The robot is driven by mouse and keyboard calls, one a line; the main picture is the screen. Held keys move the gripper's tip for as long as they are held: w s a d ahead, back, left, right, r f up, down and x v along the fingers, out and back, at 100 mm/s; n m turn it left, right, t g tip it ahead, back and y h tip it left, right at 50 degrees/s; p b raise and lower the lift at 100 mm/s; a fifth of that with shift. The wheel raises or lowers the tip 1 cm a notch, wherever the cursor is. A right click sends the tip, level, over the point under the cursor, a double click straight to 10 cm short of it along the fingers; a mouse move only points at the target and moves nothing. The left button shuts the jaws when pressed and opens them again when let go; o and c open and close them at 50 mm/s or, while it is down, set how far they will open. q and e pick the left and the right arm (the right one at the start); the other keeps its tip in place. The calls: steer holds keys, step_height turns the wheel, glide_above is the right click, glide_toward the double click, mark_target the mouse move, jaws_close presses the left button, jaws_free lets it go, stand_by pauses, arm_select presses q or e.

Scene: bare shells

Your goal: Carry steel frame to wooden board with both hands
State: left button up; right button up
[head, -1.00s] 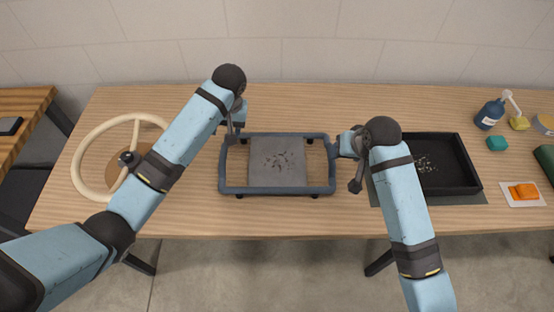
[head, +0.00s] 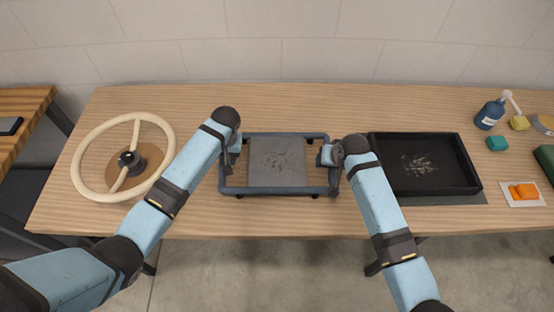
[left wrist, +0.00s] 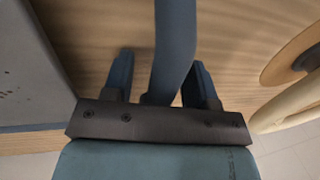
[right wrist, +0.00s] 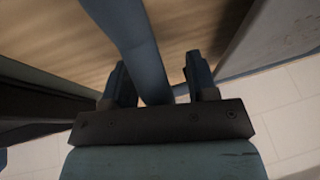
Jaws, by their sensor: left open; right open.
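The steel frame (head: 278,191), a blue-grey rectangle of rails, lies on the table with a grey speckled slab (head: 277,162) inside its outline. My left gripper (head: 234,152) is at its left end rail, and my right gripper (head: 331,157) is at its right end rail. In the left wrist view, the open fingers (left wrist: 161,75) stand either side of the rail (left wrist: 174,45). In the right wrist view, the open fingers (right wrist: 157,75) likewise straddle a rail (right wrist: 132,40).
A cream wheel (head: 83,150) lies at the left of the table (head: 300,110). A black tray (head: 477,186) stands close right of the frame. A blue bottle (head: 490,114), a teal block (head: 497,143) and an orange item (head: 524,191) are far right. The table behind the frame is clear.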

arm_select(q)
jaws_close()
arm_select(e)
jaws_close()
arm_select(q)
steer(key=shift+r, duration=0.1)
arm_select(e)
steer(key=shift+r, duration=0.1)
stand_by(1.0)
